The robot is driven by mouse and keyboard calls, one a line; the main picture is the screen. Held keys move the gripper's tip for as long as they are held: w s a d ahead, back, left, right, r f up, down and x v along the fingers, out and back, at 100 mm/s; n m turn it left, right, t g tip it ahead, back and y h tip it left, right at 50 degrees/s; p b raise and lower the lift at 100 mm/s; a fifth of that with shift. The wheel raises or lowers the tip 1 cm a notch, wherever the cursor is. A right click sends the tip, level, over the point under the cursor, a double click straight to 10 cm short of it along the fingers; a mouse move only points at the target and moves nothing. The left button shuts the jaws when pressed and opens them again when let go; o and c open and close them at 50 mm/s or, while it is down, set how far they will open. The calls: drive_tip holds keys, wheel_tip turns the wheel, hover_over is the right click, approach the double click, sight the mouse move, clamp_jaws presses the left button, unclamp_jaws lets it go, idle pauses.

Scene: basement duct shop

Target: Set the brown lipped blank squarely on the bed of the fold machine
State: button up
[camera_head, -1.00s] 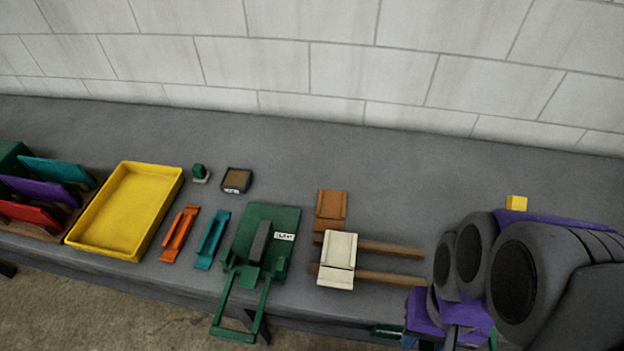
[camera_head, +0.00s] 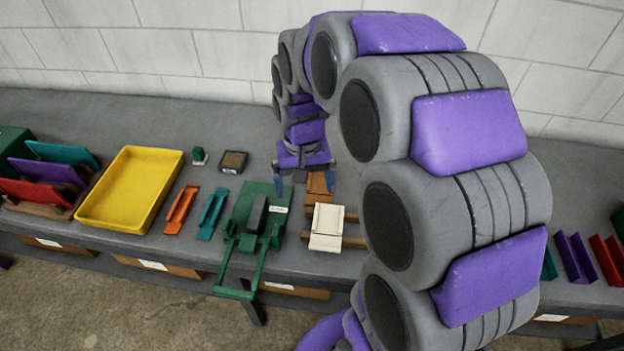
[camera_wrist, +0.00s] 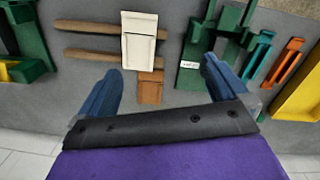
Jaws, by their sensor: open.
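The brown lipped blank (camera_head: 319,186) lies on the bench, partly hidden by my gripper in the head view. In the wrist view the brown blank (camera_wrist: 150,90) shows between my two blue fingers, beside the cream blank (camera_wrist: 139,42). The green fold machine (camera_head: 243,208) stands just left of the blanks in the head view, with a dark bar and a white label on its bed. It also shows in the wrist view (camera_wrist: 190,72), near the right fingertip. My gripper (camera_head: 304,180) is open and empty above the brown blank; it also shows in the wrist view (camera_wrist: 160,84).
The cream blank (camera_head: 327,222) lies in front of the brown one, over two wooden rails (camera_head: 353,241). Left of the machine are teal (camera_head: 212,213) and orange (camera_head: 181,210) tools and a yellow tray (camera_head: 128,190). A small dark box (camera_head: 233,161) stands behind.

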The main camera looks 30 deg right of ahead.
drive_tip(key=w+d+f+m+p, duration=0.15)
drive_tip(key=w+d+f, duration=0.25)
drive_tip(key=w+d, duration=0.7)
drive_tip(key=m+b, duration=0.2)
hover_over(321, 192)
wheel_tip(321, 192, down, 10)
drive_tip(key=f, duration=0.1)
drive_tip(key=a+f, duration=0.1)
drive_tip(key=f, duration=0.1)
drive_tip(key=shift+f+t, duration=0.2)
drive_tip(key=shift+t, duration=0.2)
drive_tip(key=shift+a+f, duration=0.15)
drive_tip(key=shift+a, duration=0.2)
drive_tip(key=shift+a+f, duration=0.1)
drive_tip(key=shift+f, duration=0.15)
drive_tip(key=f, duration=0.1)
drive_tip(key=d+f+b, duration=0.1)
drive_tip(key=f, duration=0.1)
drive_tip(key=d+f, duration=0.1)
drive_tip(key=shift+d+f, duration=0.25)
drive_tip(key=shift+a, duration=0.5)
drive_tip(key=shift+c, duration=0.3)
drive_tip(key=shift+a+r, duration=0.1)
drive_tip(key=shift+a, duration=0.35)
drive_tip(key=c, duration=0.3)
drive_tip(key=shift+d, duration=0.15)
drive_tip(key=c, duration=0.3)
drive_tip(key=shift+d, duration=0.6)
drive_tip(key=shift+c, duration=1.1)
